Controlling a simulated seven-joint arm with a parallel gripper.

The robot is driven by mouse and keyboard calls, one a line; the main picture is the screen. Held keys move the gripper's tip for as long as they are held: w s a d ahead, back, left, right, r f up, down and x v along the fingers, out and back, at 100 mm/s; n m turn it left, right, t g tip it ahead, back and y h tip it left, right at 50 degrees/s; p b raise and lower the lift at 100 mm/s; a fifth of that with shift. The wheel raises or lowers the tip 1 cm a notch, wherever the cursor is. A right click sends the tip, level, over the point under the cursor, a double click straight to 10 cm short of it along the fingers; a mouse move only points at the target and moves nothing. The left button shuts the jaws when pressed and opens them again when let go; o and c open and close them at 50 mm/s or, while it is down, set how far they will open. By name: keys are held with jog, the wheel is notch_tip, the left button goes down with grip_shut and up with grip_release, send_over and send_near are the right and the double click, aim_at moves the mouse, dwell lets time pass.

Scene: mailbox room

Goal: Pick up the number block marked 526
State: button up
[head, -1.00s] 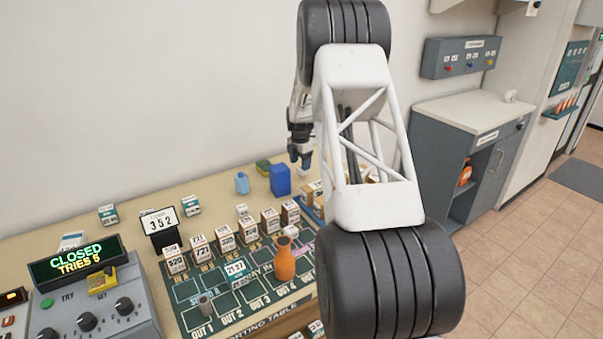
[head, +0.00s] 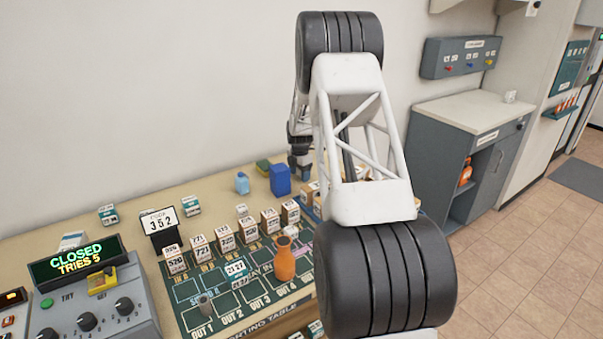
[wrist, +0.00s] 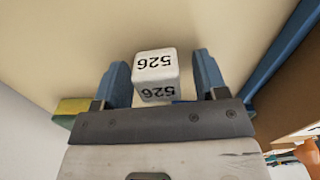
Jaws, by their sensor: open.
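The number block marked 526 (wrist: 156,72) is a white cube with black digits, seen upside down in the wrist view. It lies between the two blue fingers of my gripper (wrist: 161,80), which is open, with a visible gap on the right side of the block. The left finger is close to the block; I cannot tell if it touches. In the head view my gripper (head: 301,170) is low over the back of the table, just beyond a blue box (head: 280,180). The block does not show in the head view.
A blue edge (wrist: 290,50) runs along the right of the wrist view.

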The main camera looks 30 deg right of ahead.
dwell(0.3)
jog(key=c, duration=1.1)
jog(key=shift+r, duration=0.1)
jog(key=shift+r, duration=4.9)
